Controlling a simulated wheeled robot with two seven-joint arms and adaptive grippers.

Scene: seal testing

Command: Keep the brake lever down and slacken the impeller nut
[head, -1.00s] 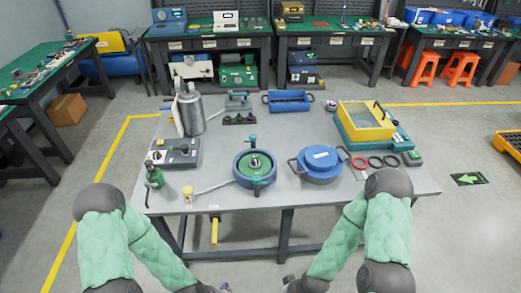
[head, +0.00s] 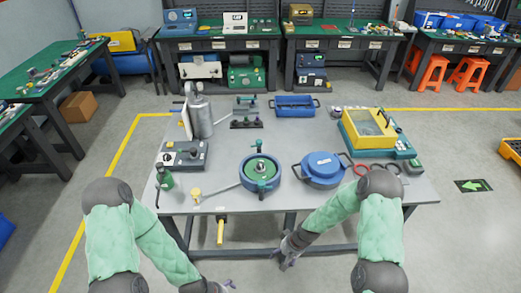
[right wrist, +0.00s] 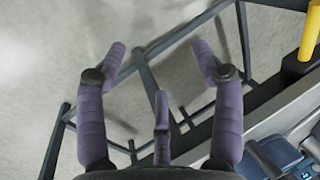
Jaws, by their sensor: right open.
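A round blue housing (head: 260,182) with a green impeller inside stands near the table's front middle. The impeller nut (head: 261,166) appears as a small light piece at its centre. A grey lever (head: 222,188) with a pale yellow knob (head: 196,193) reaches left from the housing, apparently the brake lever. My right gripper (head: 285,256) is below and in front of the table edge, open and empty; its spread fingers show over the floor in the right wrist view (right wrist: 160,62). My left gripper (head: 224,286) is at the bottom edge, partly cut off; its jaw state is unclear.
A blue lidded pot (head: 322,168) stands right of the housing.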

